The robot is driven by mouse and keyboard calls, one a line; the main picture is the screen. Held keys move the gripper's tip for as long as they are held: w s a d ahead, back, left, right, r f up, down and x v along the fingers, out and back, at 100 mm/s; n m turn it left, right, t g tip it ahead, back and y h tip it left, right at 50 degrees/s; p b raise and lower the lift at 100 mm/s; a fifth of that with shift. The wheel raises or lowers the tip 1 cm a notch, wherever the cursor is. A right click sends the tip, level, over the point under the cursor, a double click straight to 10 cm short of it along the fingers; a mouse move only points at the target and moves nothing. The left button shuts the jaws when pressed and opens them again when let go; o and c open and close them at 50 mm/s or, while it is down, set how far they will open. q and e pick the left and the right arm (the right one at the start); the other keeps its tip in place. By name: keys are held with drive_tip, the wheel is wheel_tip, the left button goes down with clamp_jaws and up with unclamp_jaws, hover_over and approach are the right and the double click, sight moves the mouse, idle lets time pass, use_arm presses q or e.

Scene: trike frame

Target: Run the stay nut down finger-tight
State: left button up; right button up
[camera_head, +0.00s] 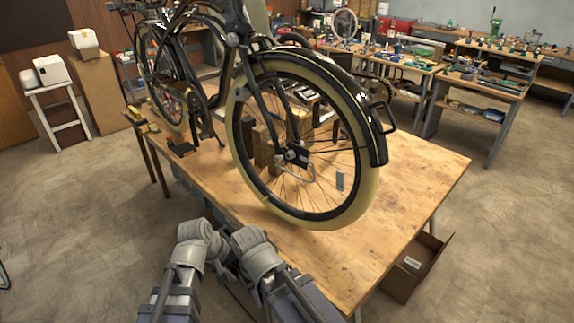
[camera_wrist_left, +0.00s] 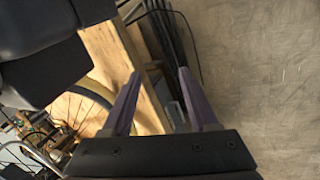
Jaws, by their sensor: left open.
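The trike frame (camera_head: 242,50) stands on the wooden workbench, with its large cream-tyred front wheel (camera_head: 346,212) facing me. The wheel's hub and axle end (camera_head: 292,155) show at the centre, with a thin metal stay (camera_head: 309,171) beside them. The stay nut is too small to make out. My left gripper (camera_wrist_left: 159,73) is open and empty in the left wrist view, its two purple fingers apart near the workbench edge, well away from the hub. My right gripper does not show; both my arms are low in front of the bench in the head view.
The wooden workbench (camera_head: 420,190) has bare top at its front right. Wooden blocks (camera_head: 265,150) stand behind the wheel. Cluttered benches (camera_head: 480,80) fill the back right.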

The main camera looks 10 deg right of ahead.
use_arm(q)
drive_tip(key=w+d+r+n+t+h+b, duration=0.1)
drive_tip(key=w+d+r+n+t+h, duration=0.1)
drive_tip(key=w+d+n+h, duration=0.35)
drive_tip(key=n+t+h+b, duration=0.1)
drive_tip(key=n+t+h, duration=0.5)
drive_tip(key=n, duration=1.5)
approach(288, 156)
drive_tip(key=d+t+y, duration=0.1)
drive_tip(key=y, duration=0.1)
drive_tip(key=shift+m+h, duration=0.25)
drive_tip(key=shift+m, duration=0.1)
drive_tip(key=shift+r+x, duration=0.2)
drive_tip(key=shift+x, duration=3.75)
drive_tip(key=shift+s+d, duration=0.1)
drive_tip(key=shift+s, duration=0.1)
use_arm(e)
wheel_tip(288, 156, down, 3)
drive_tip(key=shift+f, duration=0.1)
use_arm(q)
drive_tip(key=shift+c, duration=0.3)
clamp_jaws()
